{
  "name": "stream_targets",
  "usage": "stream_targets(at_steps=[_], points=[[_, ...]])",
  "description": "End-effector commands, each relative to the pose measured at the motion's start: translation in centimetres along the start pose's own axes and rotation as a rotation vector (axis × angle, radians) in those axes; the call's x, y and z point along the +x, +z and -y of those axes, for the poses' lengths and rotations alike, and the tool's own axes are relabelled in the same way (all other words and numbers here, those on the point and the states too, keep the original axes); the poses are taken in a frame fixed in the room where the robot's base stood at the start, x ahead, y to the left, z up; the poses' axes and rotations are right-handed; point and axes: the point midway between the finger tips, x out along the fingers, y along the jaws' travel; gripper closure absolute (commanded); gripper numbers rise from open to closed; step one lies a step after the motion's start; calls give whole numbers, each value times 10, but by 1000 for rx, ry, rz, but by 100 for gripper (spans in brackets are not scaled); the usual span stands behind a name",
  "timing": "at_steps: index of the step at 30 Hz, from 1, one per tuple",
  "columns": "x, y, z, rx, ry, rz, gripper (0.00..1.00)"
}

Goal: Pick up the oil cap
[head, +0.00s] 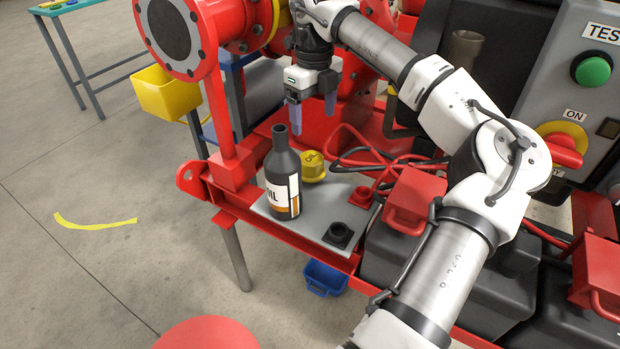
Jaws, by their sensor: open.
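The yellow oil cap (313,167) sits on the grey plate (308,226) of the red skid, just right of and behind the dark oil bottle (283,176). The bottle stands upright with a white and orange label, and its neck is open at the top. The bottle partly overlaps the view of the plate beside the cap. My gripper (312,112) is open, pointing down, above and a little behind the cap. Its two fingers are apart, with nothing between them.
A black square fitting (338,235) and a red fitting (361,196) sit on the plate. Red cables (375,160) lie behind them. A red flanged pipe (178,35) stands at upper left, and a control panel (575,90) at right. A blue bin (325,279) hangs below the plate.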

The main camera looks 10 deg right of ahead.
Motion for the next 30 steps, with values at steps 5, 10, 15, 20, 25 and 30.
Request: stream_targets(at_steps=[5,10,15,20,25,30], points=[[32,0,0,-1,3,-1,23],[64,0,-1,-2,3,-1,23],[79,1,0,0,1,2,23],[87,2,-1,-1,2,1,23],[110,5,-2,-1,4,0,23],[131,5,-2,-1,2,0,23]])
